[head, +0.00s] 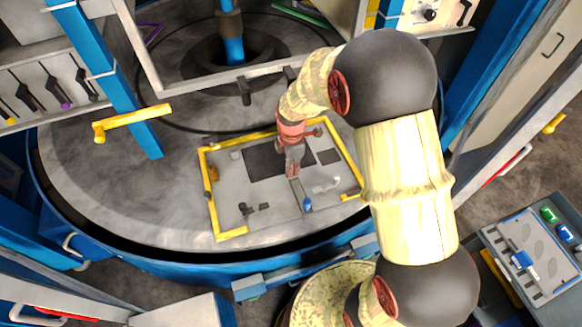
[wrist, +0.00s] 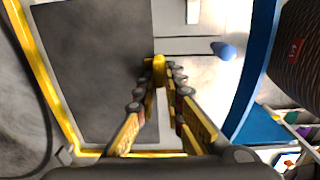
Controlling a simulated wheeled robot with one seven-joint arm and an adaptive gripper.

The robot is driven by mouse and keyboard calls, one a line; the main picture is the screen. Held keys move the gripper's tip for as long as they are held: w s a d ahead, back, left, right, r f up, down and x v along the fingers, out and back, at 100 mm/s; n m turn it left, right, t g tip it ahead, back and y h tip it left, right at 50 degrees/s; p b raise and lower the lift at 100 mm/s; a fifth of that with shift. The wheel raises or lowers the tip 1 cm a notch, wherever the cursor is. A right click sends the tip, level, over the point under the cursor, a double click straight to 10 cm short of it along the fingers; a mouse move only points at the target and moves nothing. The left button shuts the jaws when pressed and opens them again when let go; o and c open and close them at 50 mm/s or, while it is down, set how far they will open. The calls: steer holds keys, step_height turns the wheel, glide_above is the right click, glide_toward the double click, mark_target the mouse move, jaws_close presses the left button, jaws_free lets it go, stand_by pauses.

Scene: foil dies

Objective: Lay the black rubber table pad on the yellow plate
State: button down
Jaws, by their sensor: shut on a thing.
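The black rubber table pad (head: 262,161) is a flat dark rectangle within the yellow-edged outline of the plate (head: 226,234). In the wrist view the pad (wrist: 95,70) fills the left half, with the plate's yellow edge (wrist: 48,83) beside it. My gripper (head: 292,172) points down at the pad's near right side and hides part of it. In the wrist view my gripper (wrist: 159,78) is shut at the pad's right edge, on a small yellow piece that seems to be part of the pad. Whether the pad touches the plate cannot be told.
The plate lies on a round grey table (head: 110,190) with a blue rim. A small blue peg (head: 308,204), a white piece (head: 326,185) and small dark parts (head: 246,208) are on the plate. A yellow-handled bar (head: 132,121) stands left.

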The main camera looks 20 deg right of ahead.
steer(key=shift+f, duration=0.1)
steer(key=b, duration=0.4)
glide_above(291, 187)
steer(key=shift+f, duration=3.15)
steer(key=shift+f+b, duration=0.85)
steer(key=shift+f, duration=0.35)
steer(key=c, duration=1.8)
jaws_free()
steer(key=shift+s, duration=0.1)
step_height(291, 187, up, 12)
